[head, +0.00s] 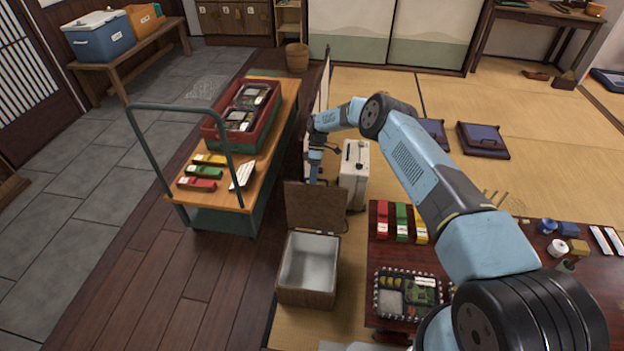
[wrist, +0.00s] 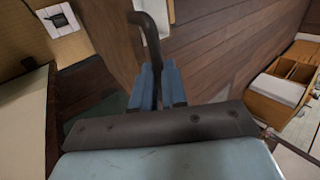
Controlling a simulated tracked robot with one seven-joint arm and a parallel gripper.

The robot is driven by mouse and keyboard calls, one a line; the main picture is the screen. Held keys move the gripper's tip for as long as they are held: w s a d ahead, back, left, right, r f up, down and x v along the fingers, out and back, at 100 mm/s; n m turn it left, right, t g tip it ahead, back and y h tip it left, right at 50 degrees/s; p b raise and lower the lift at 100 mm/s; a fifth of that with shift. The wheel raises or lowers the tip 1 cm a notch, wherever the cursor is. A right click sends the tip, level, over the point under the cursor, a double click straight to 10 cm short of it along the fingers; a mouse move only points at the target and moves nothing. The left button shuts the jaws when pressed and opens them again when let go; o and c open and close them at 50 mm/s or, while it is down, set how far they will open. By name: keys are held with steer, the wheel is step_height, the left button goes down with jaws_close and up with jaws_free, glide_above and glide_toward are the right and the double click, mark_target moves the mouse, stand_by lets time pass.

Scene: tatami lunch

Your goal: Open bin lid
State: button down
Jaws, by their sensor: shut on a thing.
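The bin (head: 308,270) is a brown box with a pale, empty-looking inside, standing on the tatami at the lower middle of the head view. Its brown lid (head: 315,206) stands up nearly vertical at the bin's far edge, so the bin is open. My gripper (head: 314,178) is just behind the raised lid, its tips partly hidden there. In the wrist view my blue fingers (wrist: 157,88) are closed around a dark bent handle (wrist: 150,32). Where the handle joins the lid is not clear.
A white case (head: 354,175) stands close to the right of my gripper. A wooden cart (head: 258,165) with a red crate is at left. A low table (head: 450,262) with a bento and coloured packs is at right. Floor left of the bin is clear.

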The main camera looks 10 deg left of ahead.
steer(key=shift+s+d+f, duration=0.1)
steer(key=shift+d+f, duration=0.25)
steer(key=shift+f, duration=0.1)
steer(key=c, duration=1.5)
jaws_free()
steer(key=o, duration=0.3)
steer(key=shift+o, duration=0.2)
steer(key=shift+a, duration=0.1)
steer(key=v, duration=1.2)
steer(key=shift+r, duration=0.15)
steer(key=shift+w+r, duration=0.1)
steer(key=shift+w, duration=0.15)
